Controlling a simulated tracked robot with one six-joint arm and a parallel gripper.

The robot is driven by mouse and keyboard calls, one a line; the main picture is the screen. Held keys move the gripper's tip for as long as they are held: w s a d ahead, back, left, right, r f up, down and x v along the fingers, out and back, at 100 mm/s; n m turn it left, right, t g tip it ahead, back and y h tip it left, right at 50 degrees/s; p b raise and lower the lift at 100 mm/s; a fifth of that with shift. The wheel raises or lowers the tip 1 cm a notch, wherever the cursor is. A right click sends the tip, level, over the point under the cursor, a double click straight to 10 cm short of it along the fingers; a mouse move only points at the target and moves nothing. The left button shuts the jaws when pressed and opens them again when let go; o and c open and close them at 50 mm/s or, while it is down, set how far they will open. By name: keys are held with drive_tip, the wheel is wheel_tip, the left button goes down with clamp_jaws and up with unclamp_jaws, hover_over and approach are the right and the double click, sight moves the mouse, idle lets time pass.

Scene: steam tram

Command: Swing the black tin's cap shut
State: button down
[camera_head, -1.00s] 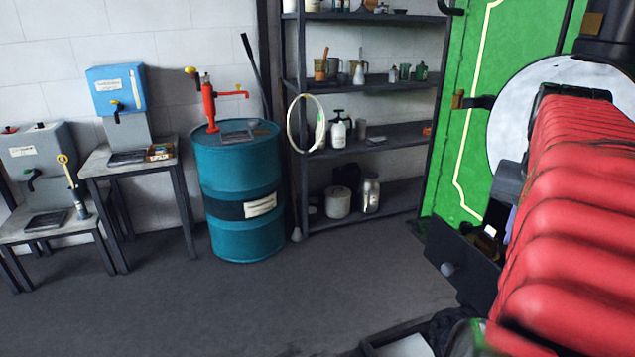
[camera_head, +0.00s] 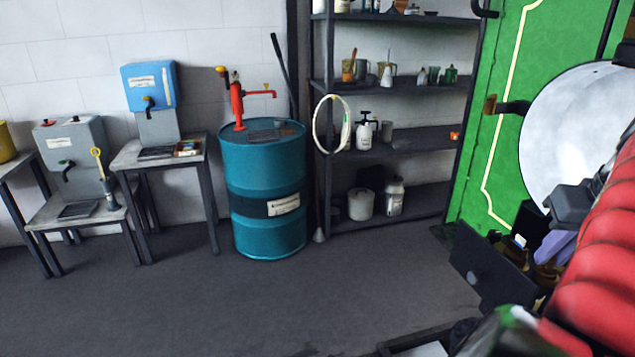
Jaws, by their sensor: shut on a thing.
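I cannot make out the black tin or its cap for certain. A black panel with a round knob (camera_head: 490,264) stands at the lower right, with dark and brass-coloured things (camera_head: 541,271) behind it. My red ribbed arm reaches down the right edge. My gripper (camera_head: 556,242) shows only partly, at the dark grey end of the arm above these things. It is shut, with a purple-grey part at its lower end. What it holds is hidden or too unclear to name.
A blurred dark object with green and white edges (camera_head: 515,318) is close at the bottom right. A teal drum (camera_head: 263,185) with a red pump and a dark shelf rack (camera_head: 400,139) stand at the back. Small tables stand at left. The middle floor (camera_head: 250,310) is clear.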

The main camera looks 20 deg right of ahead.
idle(0.3)
drive_tip(key=c, duration=1.7)
unclamp_jaws()
drive_tip(key=v, duration=0.8)
drive_tip(key=shift+d, duration=0.1)
drive_tip(key=shift+c, duration=0.6)
